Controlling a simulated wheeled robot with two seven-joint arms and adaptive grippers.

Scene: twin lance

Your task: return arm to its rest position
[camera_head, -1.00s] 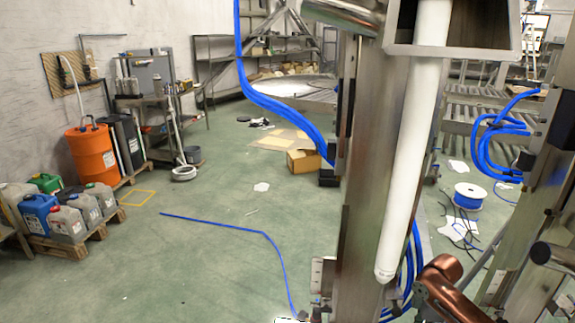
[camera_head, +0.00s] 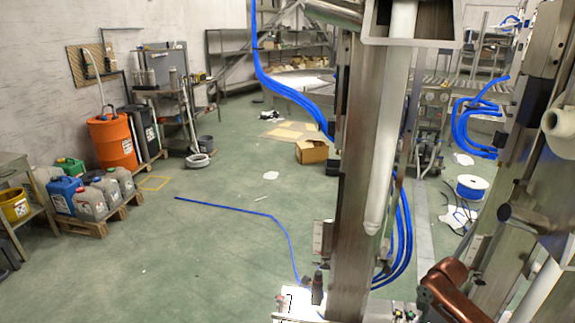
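A copper-coloured arm link (camera_head: 452,290), which looks like part of my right arm, enters at the bottom right in front of the steel frame. Its gripper is outside the picture. No part of my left arm or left gripper shows. A long white lance-like tube (camera_head: 387,150) stands nearly upright along a steel column (camera_head: 355,190), its rounded lower end free above the base. Another white tube end (camera_head: 563,124) shows at the right edge.
Blue hoses (camera_head: 290,92) run beside the column, and more hang at the right (camera_head: 468,125). An orange barrel (camera_head: 112,142), canisters (camera_head: 90,203) and a cardboard box (camera_head: 311,152) stand further back. A blue line (camera_head: 235,210) lies on otherwise open green floor at left.

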